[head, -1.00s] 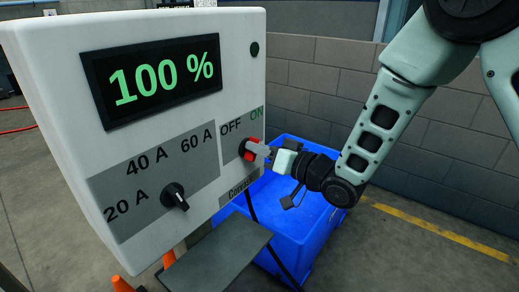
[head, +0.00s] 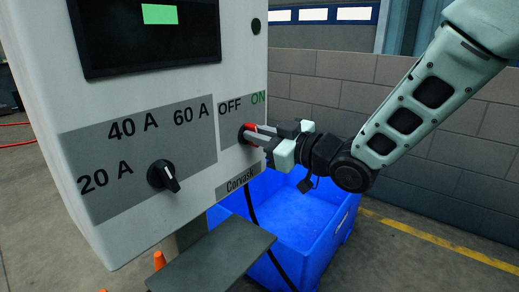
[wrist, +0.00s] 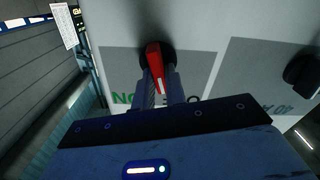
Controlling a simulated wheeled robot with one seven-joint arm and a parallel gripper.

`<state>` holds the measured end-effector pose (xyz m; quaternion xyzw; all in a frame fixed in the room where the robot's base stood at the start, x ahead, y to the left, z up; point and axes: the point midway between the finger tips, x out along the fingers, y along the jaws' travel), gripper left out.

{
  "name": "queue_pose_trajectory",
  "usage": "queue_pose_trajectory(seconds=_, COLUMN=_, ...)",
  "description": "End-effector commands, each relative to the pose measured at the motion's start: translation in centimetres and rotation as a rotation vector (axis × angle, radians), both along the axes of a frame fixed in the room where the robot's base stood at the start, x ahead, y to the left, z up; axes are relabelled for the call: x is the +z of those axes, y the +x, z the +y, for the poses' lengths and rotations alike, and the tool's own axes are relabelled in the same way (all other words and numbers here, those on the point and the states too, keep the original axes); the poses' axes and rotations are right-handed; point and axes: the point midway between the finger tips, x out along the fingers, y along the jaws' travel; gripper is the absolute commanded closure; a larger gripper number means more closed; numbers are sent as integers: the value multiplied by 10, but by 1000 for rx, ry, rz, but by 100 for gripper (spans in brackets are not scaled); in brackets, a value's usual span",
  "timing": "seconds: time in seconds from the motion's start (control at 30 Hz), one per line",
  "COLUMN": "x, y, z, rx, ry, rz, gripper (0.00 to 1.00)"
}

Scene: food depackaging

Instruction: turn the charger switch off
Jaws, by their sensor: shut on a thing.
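The white charger box (head: 120,225) fills the left of the head view. Its red switch (head: 251,127) sits below the OFF and ON labels on the grey panel. My gripper (head: 264,140) reaches it from the right, with its fingers shut on the switch handle. In the wrist view the red switch (wrist: 153,57) stands between my two fingers, with its round black base behind it. The ON lettering is partly hidden by the fingers and OFF mostly by them. The exact angle of the handle is hard to tell. The display (head: 110,45) is dark with a green rectangle.
A black dial (head: 163,176) with 20 A, 40 A and 60 A marks sits left of the switch. A grey shelf (head: 215,262) juts out below the box. A blue crate (head: 343,228) stands on the floor behind it, before a block wall (head: 415,150).

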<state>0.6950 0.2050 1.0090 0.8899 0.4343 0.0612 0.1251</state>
Motion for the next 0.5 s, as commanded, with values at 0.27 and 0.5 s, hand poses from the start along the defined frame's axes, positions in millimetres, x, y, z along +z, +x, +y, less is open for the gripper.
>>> queue_pose_trajectory(seconds=0.27, x=-3, y=-1, z=1, rx=0, ry=-103, rz=-135, gripper=100)
queue_pose_trajectory(seconds=0.5, x=-2, y=-2, z=1, rx=-1, ry=-148, rz=-192, gripper=100)
